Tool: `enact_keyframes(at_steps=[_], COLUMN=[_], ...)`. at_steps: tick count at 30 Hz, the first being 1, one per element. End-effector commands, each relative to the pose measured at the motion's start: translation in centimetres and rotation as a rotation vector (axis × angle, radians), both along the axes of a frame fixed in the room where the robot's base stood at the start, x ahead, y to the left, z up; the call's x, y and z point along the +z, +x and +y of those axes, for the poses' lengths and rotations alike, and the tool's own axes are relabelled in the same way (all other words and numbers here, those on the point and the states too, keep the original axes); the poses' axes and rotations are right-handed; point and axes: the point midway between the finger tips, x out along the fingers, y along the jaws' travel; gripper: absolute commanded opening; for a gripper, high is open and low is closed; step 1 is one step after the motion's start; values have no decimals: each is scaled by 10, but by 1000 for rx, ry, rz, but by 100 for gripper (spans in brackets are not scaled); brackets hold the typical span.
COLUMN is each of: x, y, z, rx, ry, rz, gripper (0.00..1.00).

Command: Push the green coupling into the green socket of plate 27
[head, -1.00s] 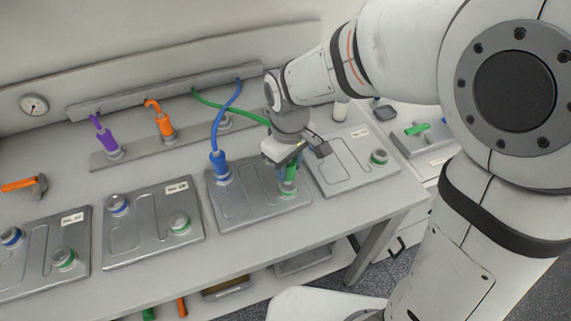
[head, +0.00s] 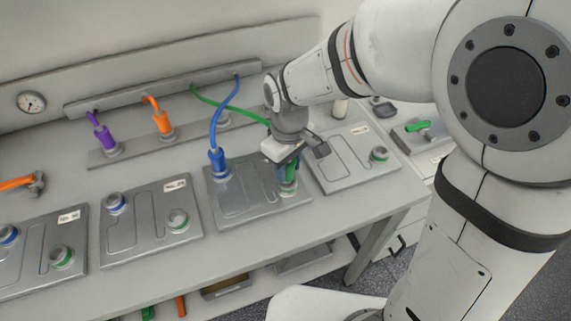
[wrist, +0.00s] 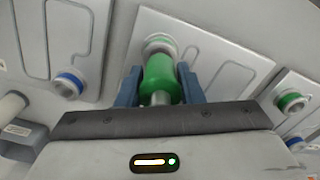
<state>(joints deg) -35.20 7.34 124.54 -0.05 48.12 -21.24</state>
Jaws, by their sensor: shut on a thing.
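My gripper (head: 288,170) is shut on the green coupling (head: 290,174), above the front right corner of a grey plate (head: 240,200). The coupling is roughly upright over the plate's green-ringed socket (head: 287,188), its lower end at or just above the ring. I cannot tell whether it is seated. In the wrist view, the green coupling (wrist: 160,78) is between my blue fingers, in line with a pale round socket (wrist: 159,45). The plate's number is not visible, and the gripper hides part of the plate.
A blue coupling (head: 218,164) with a blue cable stands at this plate's back left. The green cable (head: 225,107) runs from the rear rail to my gripper. Other plates lie left and right (head: 350,165). Purple (head: 104,138) and orange (head: 163,124) couplings stand behind.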

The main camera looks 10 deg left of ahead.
Motion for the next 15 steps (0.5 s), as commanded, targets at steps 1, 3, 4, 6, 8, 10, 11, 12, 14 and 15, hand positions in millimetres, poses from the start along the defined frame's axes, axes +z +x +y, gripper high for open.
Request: enact_keyframes(at_steps=[1, 3, 4, 6, 8, 10, 11, 12, 14, 15], x=[0, 0, 0, -1, -2, -5, -6, -7, -8, -9], y=[0, 0, 0, 0, 0, 0, 0, 0, 0, 0], z=[0, 0, 0, 0, 0, 0, 0, 0, 0, 0], rx=[0, 0, 0, 1, 1, 1, 1, 1, 1, 1], ry=[0, 0, 0, 0, 0, 0, 0, 0, 0, 0], rz=[0, 0, 0, 0, 0, 0, 0, 0, 0, 0], gripper=[2, 2, 2, 2, 2, 2, 2, 2, 2, 2])
